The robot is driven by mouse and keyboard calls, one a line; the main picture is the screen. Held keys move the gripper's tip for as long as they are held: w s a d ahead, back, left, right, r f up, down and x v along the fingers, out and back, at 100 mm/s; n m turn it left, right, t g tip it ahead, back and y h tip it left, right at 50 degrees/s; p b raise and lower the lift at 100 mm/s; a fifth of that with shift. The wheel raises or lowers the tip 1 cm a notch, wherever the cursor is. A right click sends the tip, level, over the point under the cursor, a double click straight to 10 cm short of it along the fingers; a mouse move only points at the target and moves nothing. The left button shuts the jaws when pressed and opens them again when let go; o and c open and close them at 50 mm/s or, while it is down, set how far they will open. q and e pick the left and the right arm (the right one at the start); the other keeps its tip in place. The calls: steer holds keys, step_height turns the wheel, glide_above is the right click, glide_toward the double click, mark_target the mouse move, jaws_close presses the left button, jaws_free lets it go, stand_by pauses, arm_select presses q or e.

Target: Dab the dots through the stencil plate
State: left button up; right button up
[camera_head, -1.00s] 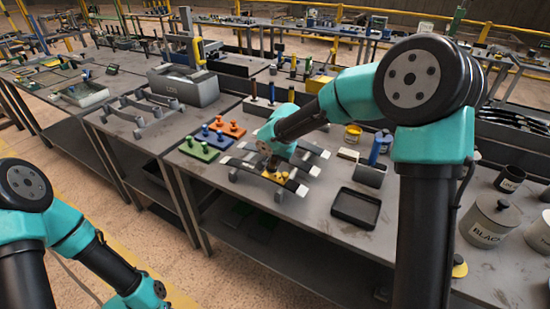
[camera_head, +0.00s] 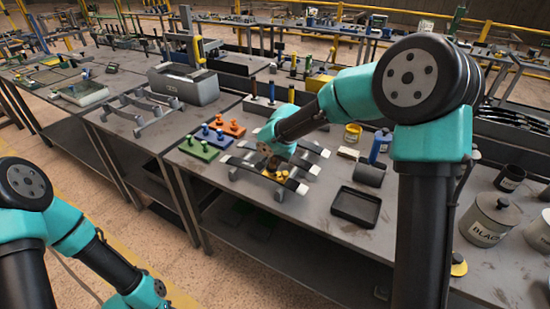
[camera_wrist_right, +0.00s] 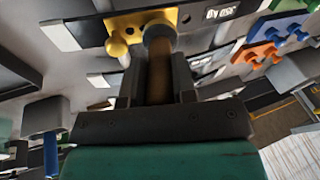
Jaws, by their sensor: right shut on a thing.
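The yellow stencil plate (camera_wrist_right: 190,15) lies across dark leaf springs with pale ends (camera_head: 292,184) on a low rack; it also shows in the head view (camera_head: 282,176), partly hidden by my wrist. My right gripper (camera_wrist_right: 157,88) is shut on a dabber with a brown handle (camera_wrist_right: 158,72) and a grey round head (camera_wrist_right: 159,36). The head is at the plate beside a yellow knob; I cannot tell whether it touches. In the head view the right gripper (camera_head: 271,167) is over the plate. My left arm is at the lower left, its gripper out of view.
Green (camera_head: 199,150), blue (camera_head: 211,138) and orange (camera_head: 231,127) knobbed plates lie left of the rack. A black tray (camera_head: 356,206) sits to the right. Tins and a pot marked BLACK (camera_head: 490,219) stand at the far right, past my right arm.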

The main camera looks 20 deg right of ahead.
steer(key=shift+f, duration=0.5)
stand_by(1.5)
steer(key=shift+r, duration=0.1)
steer(key=shift+r, duration=3.5)
